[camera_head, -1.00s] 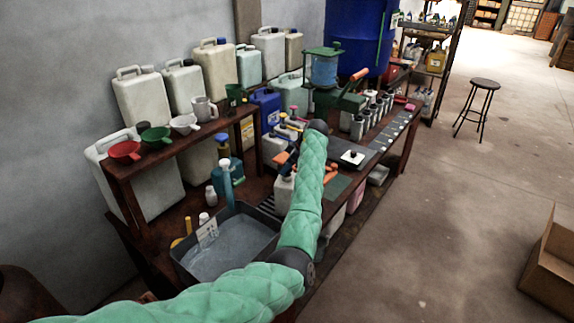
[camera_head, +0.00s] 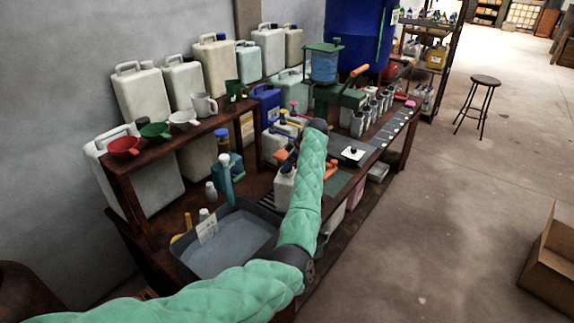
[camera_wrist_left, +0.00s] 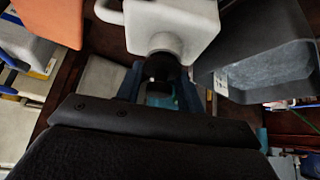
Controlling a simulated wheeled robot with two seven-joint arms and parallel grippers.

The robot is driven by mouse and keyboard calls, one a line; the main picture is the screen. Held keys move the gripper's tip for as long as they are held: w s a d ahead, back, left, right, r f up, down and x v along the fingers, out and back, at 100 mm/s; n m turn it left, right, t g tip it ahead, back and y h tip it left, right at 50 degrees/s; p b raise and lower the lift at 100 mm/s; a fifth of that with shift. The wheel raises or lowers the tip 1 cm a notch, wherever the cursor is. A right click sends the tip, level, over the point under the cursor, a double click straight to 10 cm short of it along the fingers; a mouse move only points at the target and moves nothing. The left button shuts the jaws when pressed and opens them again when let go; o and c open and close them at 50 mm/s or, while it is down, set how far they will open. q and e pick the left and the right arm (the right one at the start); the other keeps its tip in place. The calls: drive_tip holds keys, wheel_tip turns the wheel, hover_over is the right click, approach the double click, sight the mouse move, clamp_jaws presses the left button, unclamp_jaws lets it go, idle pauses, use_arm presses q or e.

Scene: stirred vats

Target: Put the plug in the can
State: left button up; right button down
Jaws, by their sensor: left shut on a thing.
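A white can (camera_head: 284,187) stands at the front of the bench, left of my forearm. In the left wrist view the white can (camera_wrist_left: 185,24) shows at the top, with its neck towards the fingers. My left gripper (camera_head: 287,158) is just above the can, partly hidden by my green-sleeved arm. In the left wrist view the left gripper (camera_wrist_left: 160,88) is shut on a small dark plug (camera_wrist_left: 160,68). The plug lines up with the can's neck in this view; I cannot tell whether it touches or sits in it. My right gripper is not in view.
A grey basin (camera_head: 262,218) of liquid lies left of the can. An orange object (camera_head: 331,168) is right of my arm. Several canisters and a shelf with funnels (camera_head: 124,149) stand behind. A row of small grey bottles (camera_head: 358,122) stands farther right.

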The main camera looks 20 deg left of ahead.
use_arm(q)
drive_tip(key=shift+s+f, duration=0.25)
drive_tip(key=shift+f, duration=0.45)
drive_tip(key=o, duration=0.6)
drive_tip(key=shift+f, duration=0.1)
drive_tip(key=shift+c, duration=0.2)
drive_tip(key=o, duration=0.5)
drive_tip(key=shift+w, duration=0.3)
drive_tip(key=shift+c, duration=0.2)
drive_tip(key=shift+o, duration=0.5)
drive_tip(key=shift+s+r, duration=0.1)
drive_tip(key=shift+r, duration=0.1)
drive_tip(key=o, duration=0.3)
drive_tip(key=shift+r, duration=0.1)
drive_tip(key=shift+o, duration=0.9)
